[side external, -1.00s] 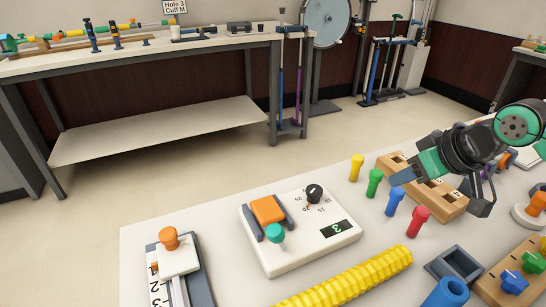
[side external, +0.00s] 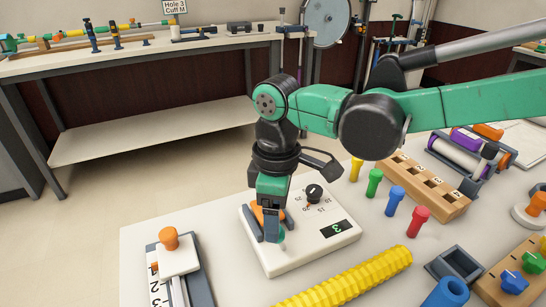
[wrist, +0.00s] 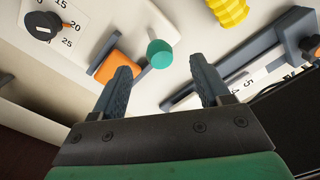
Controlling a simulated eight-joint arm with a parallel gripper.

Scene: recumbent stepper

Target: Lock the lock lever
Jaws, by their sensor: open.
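A white box (side external: 318,243) on the table carries a dial, a display reading 3, an orange block (side external: 258,214) and a teal round knob (side external: 281,237). The teal knob appears to be the end of the lock lever, though no label shows this. My gripper (side external: 271,230) points down over the box, beside the orange block and near the teal knob, partly hiding both. In the wrist view my gripper (wrist: 162,85) is open and empty. The teal knob (wrist: 160,53) shows ahead, between the lines of the two fingers, and the orange block (wrist: 108,66) is by the left fingertip. Contact cannot be told.
An orange-knobbed slider with a number scale (side external: 178,262) stands left of the box. A yellow ribbed roll (side external: 345,278) lies in front. Coloured pegs and a wooden block (side external: 430,190) stand to the right.

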